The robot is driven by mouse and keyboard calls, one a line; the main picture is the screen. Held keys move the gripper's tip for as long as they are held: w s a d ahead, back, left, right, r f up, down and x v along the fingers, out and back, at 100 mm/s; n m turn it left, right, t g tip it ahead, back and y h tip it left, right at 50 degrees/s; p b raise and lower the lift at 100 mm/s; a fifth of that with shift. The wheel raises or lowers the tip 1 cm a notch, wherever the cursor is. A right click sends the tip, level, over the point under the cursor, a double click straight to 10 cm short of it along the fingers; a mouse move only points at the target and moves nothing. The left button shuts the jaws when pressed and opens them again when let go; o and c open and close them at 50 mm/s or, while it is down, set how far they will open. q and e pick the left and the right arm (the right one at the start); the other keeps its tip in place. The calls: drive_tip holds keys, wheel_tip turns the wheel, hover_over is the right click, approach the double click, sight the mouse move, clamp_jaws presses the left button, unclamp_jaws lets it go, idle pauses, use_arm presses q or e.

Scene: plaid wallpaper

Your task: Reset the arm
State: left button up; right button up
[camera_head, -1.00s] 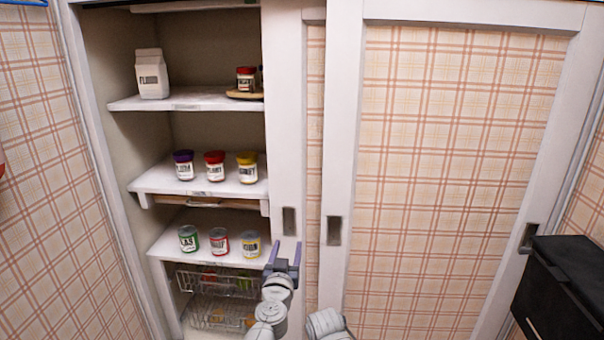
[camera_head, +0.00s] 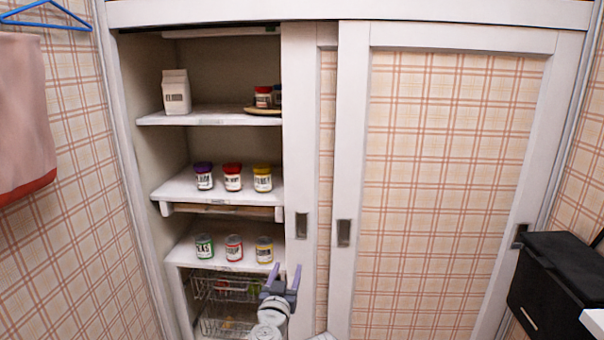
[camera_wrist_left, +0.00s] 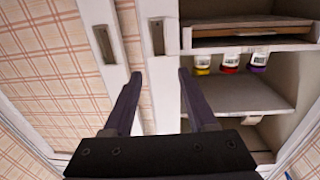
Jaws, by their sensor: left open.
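My left gripper (camera_head: 284,276) is open and empty in the head view, in front of the lower shelves near the edge of the sliding door. In the left wrist view its two dark fingers (camera_wrist_left: 157,85) stand apart with nothing between them. That view appears upside down, with jars (camera_wrist_left: 229,63) on a shelf ahead. My right gripper is not in view.
The open cupboard holds a carton (camera_head: 176,92), lidded jars (camera_head: 232,177) and cans (camera_head: 234,248), with wire baskets (camera_head: 226,288) below. A sliding door (camera_head: 455,180) stands at the right. A black box (camera_head: 556,285) is at lower right. A pink towel (camera_head: 24,115) hangs left.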

use_arm(q)
drive_tip(key=s+d+f+m+g+h, duration=0.2)
drive_tip(key=s+f+m+g+h, duration=0.3)
drive_tip(key=f+g, duration=0.55)
drive_tip(key=s+a+f+n+g+y, duration=0.75)
drive_tip(key=s+a+f, duration=0.5)
drive_tip(key=a, duration=0.35)
drive_tip(key=s+d+r+m+p, duration=0.1)
drive_tip(key=d+r+p, duration=0.3)
drive_tip(key=r+p, duration=0.6)
drive_tip(key=s+d+r+m+y+p, duration=0.1)
drive_tip(key=s+d+r+m+p, duration=0.1)
drive_tip(key=r+p, duration=0.9)
drive_tip(key=s+d+r+m+p, duration=0.1)
drive_tip(key=s+d+r+p, duration=0.2)
drive_tip(key=r+p, duration=0.7)
drive_tip(key=d+r, duration=0.2)
drive_tip(key=shift+s+d+p, duration=0.25)
drive_tip(key=shift+d+p, duration=0.15)
drive_tip(key=shift+f+m, duration=0.1)
drive_tip(key=shift+m, duration=0.15)
